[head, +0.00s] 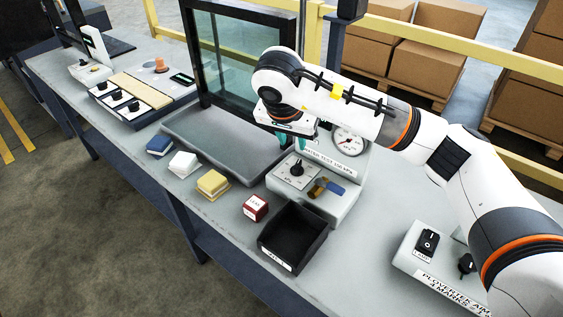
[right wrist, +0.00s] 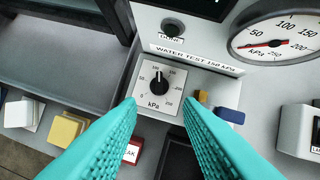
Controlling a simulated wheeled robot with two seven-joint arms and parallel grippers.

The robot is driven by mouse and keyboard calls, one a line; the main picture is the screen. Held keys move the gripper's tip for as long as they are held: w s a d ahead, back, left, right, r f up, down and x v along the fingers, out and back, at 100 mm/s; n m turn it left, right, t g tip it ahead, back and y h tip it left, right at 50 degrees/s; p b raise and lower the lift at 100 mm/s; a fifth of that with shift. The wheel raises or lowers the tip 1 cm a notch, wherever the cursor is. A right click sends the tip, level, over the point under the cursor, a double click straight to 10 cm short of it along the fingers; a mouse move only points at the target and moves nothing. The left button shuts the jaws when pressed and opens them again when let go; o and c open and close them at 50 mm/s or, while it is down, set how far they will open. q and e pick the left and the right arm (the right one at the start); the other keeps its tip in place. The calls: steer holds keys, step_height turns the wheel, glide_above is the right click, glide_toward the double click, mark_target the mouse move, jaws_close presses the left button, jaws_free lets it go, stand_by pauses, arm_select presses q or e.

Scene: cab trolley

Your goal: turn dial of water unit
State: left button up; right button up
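The water unit (head: 338,207) is a grey box labelled "WATER TEST 150 kPA". Its black dial (head: 297,169) sits on a white kPa scale plate; in the right wrist view the dial (right wrist: 158,79) points up, near 100. A round gauge (head: 349,141) stands behind; its red needle in the right wrist view (right wrist: 275,43) points left, at the low end. My right gripper (head: 290,146) is open and empty above the unit. In the right wrist view its teal fingers (right wrist: 158,106) appear either side of the dial, apart from it. My left gripper is not in view.
A blue-handled brass valve (head: 327,189) sits beside the dial. A black bin (head: 293,237), a red box (head: 256,207) and several small blocks line the bench front. A glass-screened tray (head: 220,145) stands left; another switch unit (head: 435,262) stands right.

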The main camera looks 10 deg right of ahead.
mark_target(297, 164)
steer(key=x, duration=1.2)
steer(key=shift+w+p, duration=0.1)
steer(key=shift+p, duration=0.3)
jaws_close()
